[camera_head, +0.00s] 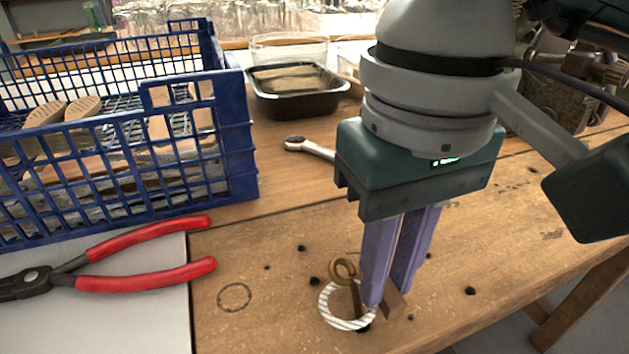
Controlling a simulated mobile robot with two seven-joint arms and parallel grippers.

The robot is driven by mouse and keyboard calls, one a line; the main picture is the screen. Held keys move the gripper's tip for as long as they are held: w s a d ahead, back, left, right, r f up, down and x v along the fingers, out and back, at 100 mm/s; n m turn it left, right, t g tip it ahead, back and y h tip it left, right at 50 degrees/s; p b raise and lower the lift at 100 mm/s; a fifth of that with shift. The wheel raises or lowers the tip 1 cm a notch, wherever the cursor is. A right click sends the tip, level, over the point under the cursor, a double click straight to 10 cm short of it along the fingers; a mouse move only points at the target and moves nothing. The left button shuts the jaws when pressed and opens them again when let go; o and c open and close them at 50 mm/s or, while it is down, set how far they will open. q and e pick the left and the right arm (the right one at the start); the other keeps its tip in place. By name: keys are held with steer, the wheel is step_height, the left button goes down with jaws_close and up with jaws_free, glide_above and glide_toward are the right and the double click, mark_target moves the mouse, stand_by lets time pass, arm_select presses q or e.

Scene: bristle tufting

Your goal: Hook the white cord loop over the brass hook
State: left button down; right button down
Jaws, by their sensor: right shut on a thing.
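The brass hook (344,270) stands up from the wooden bench near its front, with its curl at the top. The white cord loop (332,315), striped with grey, is low down at the hook. The hook's stem shows inside the ring, so the loop appears to be around it; how it meets the bench is unclear. My right gripper (384,300) points down just right of the hook, its purple fingers shut at the loop's right side. A small brown piece (396,304) shows at the fingertips, which partly hide the loop. My left gripper is out of view.
A blue plastic crate (243,150) with wooden brush parts stands at the left. Red-handled pliers (150,275) lie on a pale board (130,325). A black tray (298,103) and a metal tool (310,148) lie farther back. The bench (500,240) is clear at right, with several small holes.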

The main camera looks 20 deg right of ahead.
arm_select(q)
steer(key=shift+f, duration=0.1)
arm_select(e)
steer(key=shift+s+a+f, duration=0.1)
steer(key=shift+f, duration=0.1)
steer(key=c, duration=1)
jaws_free()
steer(key=shift+o, duration=1.2)
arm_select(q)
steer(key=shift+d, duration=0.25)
arm_select(e)
steer(key=c, duration=0.3)
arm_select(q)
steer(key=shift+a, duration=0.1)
arm_select(e)
steer(key=shift+o, duration=1.1)
steer(key=shift+r, duration=0.1)
